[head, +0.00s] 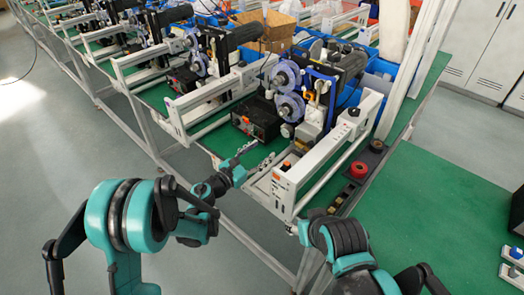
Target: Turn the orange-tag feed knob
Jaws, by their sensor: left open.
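An orange tag (277,178) sits on the near end of the white box beam of the closest coder machine. A small knob (286,166) with dark and orange parts stands on top of that beam end; it is too small to tell its turn position. My left gripper (254,157) is open, with its fingers pointing toward the beam from the left. Its fingertips are apart from the knob and nothing shows between them. My right arm (343,243) comes in at the bottom, and its gripper does not show clearly.
The coder machine (288,106) has blue reels and a black box (256,118) beside it. The green tabletop (440,215) at right is mostly clear. More coder machines line the row behind.

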